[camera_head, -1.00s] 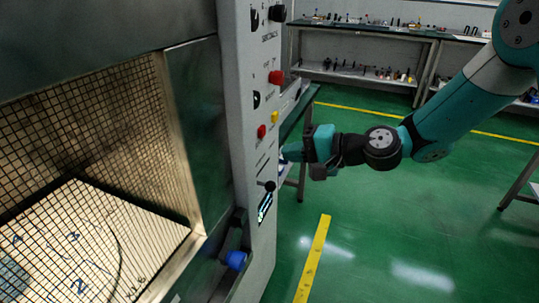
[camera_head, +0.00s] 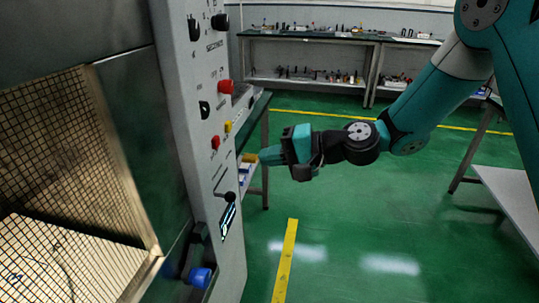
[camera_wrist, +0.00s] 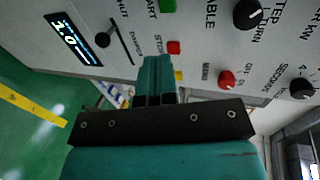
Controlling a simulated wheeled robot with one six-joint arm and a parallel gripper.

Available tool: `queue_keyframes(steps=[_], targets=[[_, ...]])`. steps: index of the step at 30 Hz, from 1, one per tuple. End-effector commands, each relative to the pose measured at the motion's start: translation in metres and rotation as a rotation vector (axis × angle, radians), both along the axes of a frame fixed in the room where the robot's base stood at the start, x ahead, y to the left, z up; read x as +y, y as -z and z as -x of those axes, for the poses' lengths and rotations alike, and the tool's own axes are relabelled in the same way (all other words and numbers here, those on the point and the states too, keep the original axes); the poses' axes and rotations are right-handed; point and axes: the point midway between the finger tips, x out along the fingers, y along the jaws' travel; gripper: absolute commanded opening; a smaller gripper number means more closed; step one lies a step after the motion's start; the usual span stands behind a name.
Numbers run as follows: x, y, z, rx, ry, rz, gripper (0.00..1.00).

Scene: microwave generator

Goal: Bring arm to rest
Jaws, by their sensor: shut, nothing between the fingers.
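My gripper (camera_head: 270,156) is at the end of my teal and black arm, in the middle of the head view. It points left toward the grey control panel (camera_head: 190,130) of the microwave generator. In the wrist view my gripper (camera_wrist: 156,65) has its teal fingers together with nothing between them. The panel's knobs, a red button (camera_wrist: 174,47) and a lit display (camera_wrist: 72,38) show beyond the fingers. I cannot tell the exact gap between fingertips and panel.
The generator's mesh-windowed chamber (camera_head: 50,150) fills the left side. A blue knob (camera_head: 201,278) sticks out low on it. A bench with shelves (camera_head: 310,60) stands at the back, and a grey table (camera_head: 505,200) at the right. Green floor between is clear.

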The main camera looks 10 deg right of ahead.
Motion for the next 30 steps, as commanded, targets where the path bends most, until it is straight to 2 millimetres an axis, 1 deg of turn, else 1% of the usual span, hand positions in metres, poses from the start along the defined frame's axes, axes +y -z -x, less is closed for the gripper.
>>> queue_keyframes(steps=[2,4,5,7,8,11,12,14,15,18,21,25,27,30], targets=[[0.001,-0.003,0.003,-0.008,-0.010,0.011,0.00],[0.003,-0.011,0.012,-0.032,-0.044,0.047,0.00],[0.004,-0.015,0.018,-0.046,-0.067,0.074,0.00],[0.006,-0.029,0.040,-0.095,-0.139,0.160,0.00],[0.006,-0.035,0.052,-0.121,-0.178,0.206,0.00],[-0.002,-0.054,0.098,-0.205,-0.319,0.386,0.00],[-0.009,-0.060,0.117,-0.236,-0.376,0.459,0.00],[-0.021,-0.067,0.146,-0.271,-0.454,0.565,0.00],[-0.030,-0.071,0.164,-0.290,-0.503,0.629,0.00],[-0.054,-0.078,0.203,-0.322,-0.603,0.768,0.00],[-0.075,-0.081,0.232,-0.333,-0.674,0.865,0.00],[-0.092,-0.082,0.252,-0.332,-0.722,0.932,0.00],[-0.096,-0.082,0.257,-0.330,-0.732,0.947,0.00],[-0.097,-0.081,0.258,-0.328,-0.737,0.952,0.00]])
